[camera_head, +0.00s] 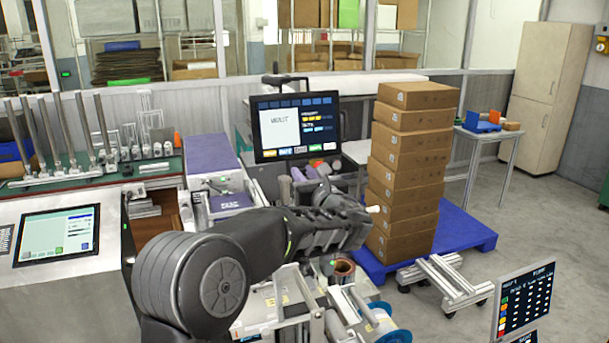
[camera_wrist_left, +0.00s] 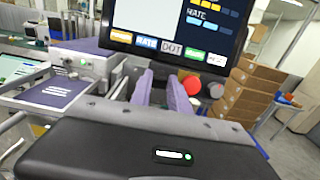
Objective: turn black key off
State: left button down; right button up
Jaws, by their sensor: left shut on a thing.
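My left gripper (camera_head: 311,174) is just below the black monitor (camera_head: 296,128) on the machine, its fingers pointing away from me at the panel. In the left wrist view, the two purple fingers of the left gripper (camera_wrist_left: 162,82) stand close together with a narrow gap, under the monitor's lower edge. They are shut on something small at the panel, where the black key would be. My right gripper is not in view.
A red button (camera_wrist_left: 192,85) and a grey round knob (camera_wrist_left: 215,90) sit just right of the fingers. A stack of brown boxes (camera_head: 405,170) stands on a blue pallet (camera_head: 470,226) to the right. A touchscreen (camera_head: 57,234) is at left.

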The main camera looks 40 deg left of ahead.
pick_arm(q)
jog(key=n+g+b, duration=0.1)
jog(key=n+b, duration=0.2)
jog(key=n, duration=0.3)
jog(key=n+g+b, duration=0.2)
jog(key=n+b, duration=0.2)
jog(key=n, duration=0.3)
jog(key=n+g+b, duration=0.1)
jog(key=n+b, duration=0.3)
jog(key=n, duration=0.3)
jog(key=shift+w+d+r+g, duration=0.15)
jog(key=shift+w+r+g, duration=0.1)
jog(key=shift+g, duration=0.05)
dwell(0.4)
jog(key=c, duration=1.5)
grip_release()
jog(key=shift+d, duration=0.1)
